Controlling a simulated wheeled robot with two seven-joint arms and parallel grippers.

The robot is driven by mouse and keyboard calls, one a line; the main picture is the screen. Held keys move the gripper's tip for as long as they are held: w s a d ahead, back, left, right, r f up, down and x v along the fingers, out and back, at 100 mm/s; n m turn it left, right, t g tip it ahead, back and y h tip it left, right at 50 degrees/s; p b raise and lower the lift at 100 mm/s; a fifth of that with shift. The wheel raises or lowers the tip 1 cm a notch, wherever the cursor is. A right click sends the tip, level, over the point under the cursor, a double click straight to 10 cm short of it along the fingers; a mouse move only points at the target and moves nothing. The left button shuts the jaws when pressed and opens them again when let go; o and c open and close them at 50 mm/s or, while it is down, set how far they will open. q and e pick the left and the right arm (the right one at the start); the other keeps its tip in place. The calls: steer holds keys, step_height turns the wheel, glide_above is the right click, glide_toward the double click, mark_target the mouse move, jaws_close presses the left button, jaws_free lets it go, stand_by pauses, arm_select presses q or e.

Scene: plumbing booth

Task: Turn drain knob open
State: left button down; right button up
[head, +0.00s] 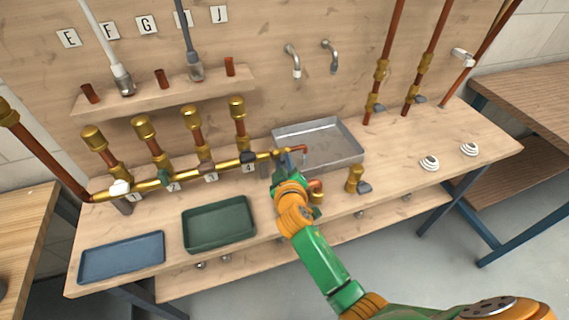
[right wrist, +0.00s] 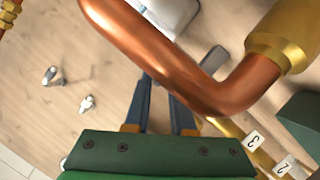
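No knob in view carries a readable drain mark. The brass manifold (head: 230,164) runs over the bench and ends at the right in a copper outlet pipe (head: 299,149) by the metal tray. A grey lever-like piece (right wrist: 213,60) shows behind the copper pipe (right wrist: 150,42) in the right wrist view; I cannot tell if it is the drain knob. A brass valve (head: 355,178) with a grey knob (head: 364,187) stands to the right of my arm. My right gripper (head: 281,162) is at the manifold's right end. Its fingers (right wrist: 160,92) are apart, with nothing seen between them. My left gripper is out of view.
The manifold carries a white knob (head: 120,187), a green knob (head: 164,179) and a black knob (head: 247,157). A metal tray (head: 345,134) lies behind the gripper. A green tray (head: 219,246) and a blue tray (head: 122,278) lie at the left front. The bench's right part is mostly clear.

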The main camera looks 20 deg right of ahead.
steer(key=o, duration=0.4)
steer(key=shift+w, duration=0.1)
steer(key=shift+c, duration=0.2)
steer(key=shift+v, duration=3.6)
steer(key=shift+f, duration=0.1)
